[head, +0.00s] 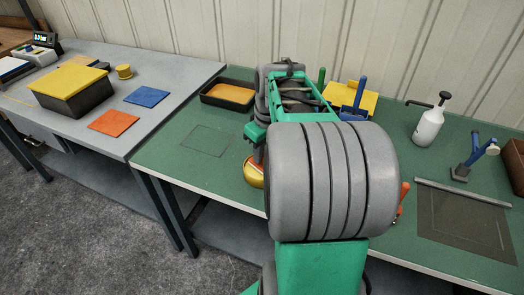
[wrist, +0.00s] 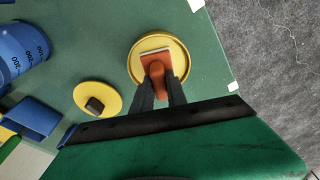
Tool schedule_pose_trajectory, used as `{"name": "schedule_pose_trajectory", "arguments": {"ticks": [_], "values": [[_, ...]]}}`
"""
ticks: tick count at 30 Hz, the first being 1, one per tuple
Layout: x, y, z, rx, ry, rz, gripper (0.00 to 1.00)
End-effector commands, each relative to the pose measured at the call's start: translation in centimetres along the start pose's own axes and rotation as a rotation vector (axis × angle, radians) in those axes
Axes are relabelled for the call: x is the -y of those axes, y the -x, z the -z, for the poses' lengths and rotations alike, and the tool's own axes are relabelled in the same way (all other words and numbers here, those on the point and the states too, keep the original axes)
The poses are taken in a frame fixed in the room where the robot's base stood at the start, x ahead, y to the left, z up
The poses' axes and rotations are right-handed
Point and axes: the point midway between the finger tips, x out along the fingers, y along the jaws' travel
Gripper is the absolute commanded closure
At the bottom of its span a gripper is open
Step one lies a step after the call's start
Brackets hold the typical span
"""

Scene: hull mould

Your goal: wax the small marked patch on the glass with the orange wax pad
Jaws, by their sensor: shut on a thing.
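The orange wax pad (wrist: 156,68), with a pale front edge, is between the fingers of my gripper (wrist: 160,84) in the wrist view. My gripper is shut on it. The pad is over the round yellow tin (wrist: 135,67); I cannot tell whether it touches the inside. In the head view the tin (head: 252,178) stands near the green table's front edge, and my arm hides most of the gripper. A dark glass sheet (head: 438,240) with a faint outlined patch lies at the right of the table, well away from the pad.
A yellow lid with a dark knob (wrist: 85,97) lies beside the tin. A blue marked container (wrist: 22,55) stands further left in the wrist view. A white pump bottle (head: 428,128) and a blue-handled tool (head: 478,155) stand near the glass. A faint square outline (head: 205,140) marks clear tabletop.

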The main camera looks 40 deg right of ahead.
Motion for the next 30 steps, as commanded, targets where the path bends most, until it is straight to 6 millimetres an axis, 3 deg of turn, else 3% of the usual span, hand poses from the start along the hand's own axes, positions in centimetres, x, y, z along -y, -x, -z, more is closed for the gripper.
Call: {"name": "schedule_pose_trajectory", "arguments": {"ticks": [30], "values": [[0.02,-0.53,-0.07,0.000,0.000,0.000,1.00]]}}
